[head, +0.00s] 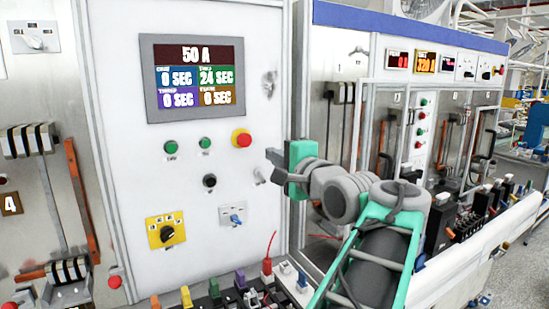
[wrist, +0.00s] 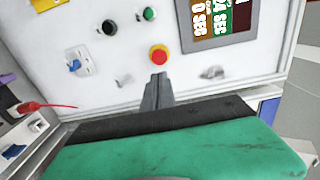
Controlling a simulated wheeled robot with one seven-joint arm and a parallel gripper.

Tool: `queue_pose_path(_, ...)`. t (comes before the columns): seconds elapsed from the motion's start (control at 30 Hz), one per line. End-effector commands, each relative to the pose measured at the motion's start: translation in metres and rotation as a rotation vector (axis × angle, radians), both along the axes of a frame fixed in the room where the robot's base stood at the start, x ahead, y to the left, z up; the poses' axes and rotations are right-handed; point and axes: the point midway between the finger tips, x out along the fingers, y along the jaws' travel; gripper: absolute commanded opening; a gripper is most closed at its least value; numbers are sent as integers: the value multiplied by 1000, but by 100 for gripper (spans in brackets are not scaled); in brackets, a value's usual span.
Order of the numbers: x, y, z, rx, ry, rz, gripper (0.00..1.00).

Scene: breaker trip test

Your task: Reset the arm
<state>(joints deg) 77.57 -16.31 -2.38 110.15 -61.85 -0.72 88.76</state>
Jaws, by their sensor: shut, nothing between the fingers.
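My arm reaches in from the lower right in the head view, and my gripper (head: 272,157) is in front of the panel's right side, below and right of the red emergency button (head: 241,138). In the wrist view my gripper (wrist: 158,82) is shut and empty, its fingertips just below the red button (wrist: 158,55) in the picture. I cannot tell whether they touch the panel. The white panel (head: 120,165) carries a display (head: 192,78) reading 50 A, green buttons (head: 171,147), a black button (head: 209,181), a yellow rotary switch (head: 166,231) and a blue switch (head: 236,219).
Below the panel is a bench with colored terminals (head: 213,287) and a red plug (head: 267,265). Orange levers (head: 82,200) stand at the left. More test cabinets (head: 420,125) line the right, with breakers (head: 437,225) along a bench. Open space lies between gripper and bench.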

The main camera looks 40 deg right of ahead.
Motion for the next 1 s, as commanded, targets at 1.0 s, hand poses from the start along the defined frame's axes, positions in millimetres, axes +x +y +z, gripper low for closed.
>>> queue_pose_path(1.0,-1,284,-330,-972,1024,859,0)
